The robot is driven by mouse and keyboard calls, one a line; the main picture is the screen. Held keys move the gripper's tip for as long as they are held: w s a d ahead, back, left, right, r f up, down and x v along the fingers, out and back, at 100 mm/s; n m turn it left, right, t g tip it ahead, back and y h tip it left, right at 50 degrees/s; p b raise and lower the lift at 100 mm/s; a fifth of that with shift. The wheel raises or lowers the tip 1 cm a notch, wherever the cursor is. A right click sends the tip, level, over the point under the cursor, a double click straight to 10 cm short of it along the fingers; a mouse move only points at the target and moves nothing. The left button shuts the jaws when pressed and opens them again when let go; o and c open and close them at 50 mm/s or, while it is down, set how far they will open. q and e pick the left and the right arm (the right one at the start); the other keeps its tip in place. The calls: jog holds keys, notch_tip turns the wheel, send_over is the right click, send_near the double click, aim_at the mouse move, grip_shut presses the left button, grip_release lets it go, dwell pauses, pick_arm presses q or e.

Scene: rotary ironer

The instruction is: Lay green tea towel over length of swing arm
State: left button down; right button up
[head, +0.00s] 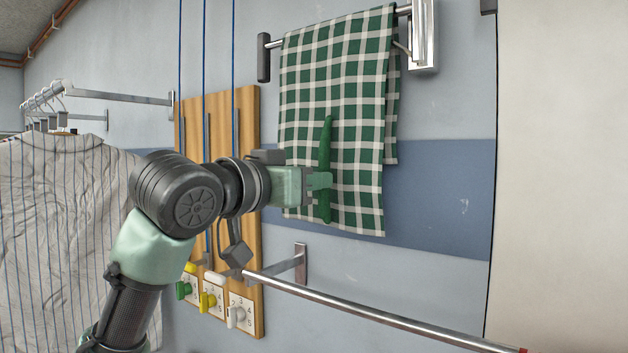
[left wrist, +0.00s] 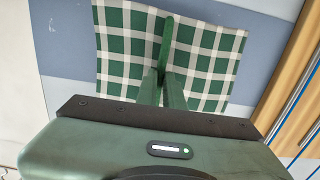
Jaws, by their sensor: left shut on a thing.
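The green tea towel (head: 340,90), green and white checked, hangs folded over an upper metal bar (head: 404,10) on the wall. It covers most of that bar, and the bar's dark end shows at the left. My left gripper (head: 322,181) is at the towel's lower front part, shut on a narrow plain green ridge that stands out from the towel and looks like a pinched fold. The towel also fills the upper middle of the left wrist view (left wrist: 115,50), with the ridge (left wrist: 166,45) between the fingers. My right gripper is out of view.
A lower metal rod (head: 370,311) with a red tip reaches out to the right from a wall bracket (head: 301,264). A wooden board (head: 245,130) with cords and coloured knobs is behind my arm. A striped shirt (head: 60,230) hangs at left. A pale panel (head: 560,180) stands at right.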

pick_arm(q)
jog(key=shift+f, duration=0.4)
jog(key=c, duration=1.5)
grip_release()
jog(key=shift+o, duration=0.2)
